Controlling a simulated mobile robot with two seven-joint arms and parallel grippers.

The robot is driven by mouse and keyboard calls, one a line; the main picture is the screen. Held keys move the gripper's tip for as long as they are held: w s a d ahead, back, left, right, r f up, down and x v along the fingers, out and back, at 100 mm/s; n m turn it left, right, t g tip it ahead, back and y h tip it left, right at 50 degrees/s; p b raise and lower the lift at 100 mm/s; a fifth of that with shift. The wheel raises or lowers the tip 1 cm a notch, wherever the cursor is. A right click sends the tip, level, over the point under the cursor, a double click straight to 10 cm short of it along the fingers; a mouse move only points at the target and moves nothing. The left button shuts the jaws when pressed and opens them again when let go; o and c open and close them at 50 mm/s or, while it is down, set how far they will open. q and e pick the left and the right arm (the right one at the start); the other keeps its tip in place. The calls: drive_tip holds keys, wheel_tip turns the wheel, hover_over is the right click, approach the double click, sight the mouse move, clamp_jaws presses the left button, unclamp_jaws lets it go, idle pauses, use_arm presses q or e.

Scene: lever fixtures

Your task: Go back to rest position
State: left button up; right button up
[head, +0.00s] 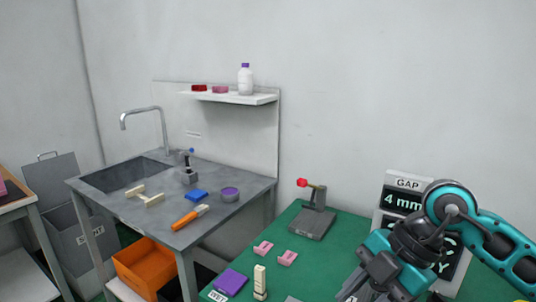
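My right gripper (366,288) comes in from the right above the green table, pointing down at the lower edge of the head view. Its fingertips are dark and partly cut off, so I cannot tell whether it is open or shut. My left gripper is not in view. A lever fixture (312,223) with a red knob (302,183) stands on the green table, left of my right gripper and apart from it. A smaller lever fixture (189,175) with a blue knob stands on the grey sink bench.
The green table (297,263) holds pink blocks (287,258), a purple box (231,281) and a cream upright piece (260,282). A gap sign (402,202) stands behind my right arm. The sink bench (226,211) carries an orange-handled tool (190,217). A shelf (236,98) hangs above.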

drive_tip(key=s+a+r+n+y, duration=0.35)
drive_tip(key=a+r+y, duration=0.25)
drive_tip(key=a+y, duration=0.4)
drive_tip(key=w+r+m+t+y, duration=0.3)
drive_tip(key=r+m+t+y, duration=0.2)
drive_tip(key=r+m+t, duration=0.4)
drive_tip(key=w+d+f+m+t+h, duration=0.2)
drive_tip(key=d+f+m+t+h, duration=0.4)
drive_tip(key=m+h, duration=0.35)
drive_tip(key=w+d+f+m+t+h, duration=0.35)
drive_tip(key=d+f+m+h, duration=0.25)
drive_tip(key=d+m+h, duration=0.3)
drive_tip(key=s+d+f+g+h, duration=0.35)
drive_tip(key=s+f+g, duration=0.4)
drive_tip(key=f, duration=0.45)
drive_tip(key=s+a+f+n+g+y, duration=0.1)
drive_tip(key=s+f+g, duration=0.3)
drive_tip(key=s, duration=0.3)
drive_tip(key=s+a+f+g, duration=0.1)
drive_tip(key=s+f+g, duration=0.2)
drive_tip(key=s+f, duration=0.35)
drive_tip(key=w+a+f+n+t+y, duration=0.1)
drive_tip(key=w+a+f+t+y, duration=0.1)
drive_tip(key=w+f+t, duration=0.4)
drive_tip(key=shift+w+a+f+t, duration=0.25)
drive_tip(key=shift+a+f+t, duration=0.1)
drive_tip(key=shift+f+t, duration=0.25)
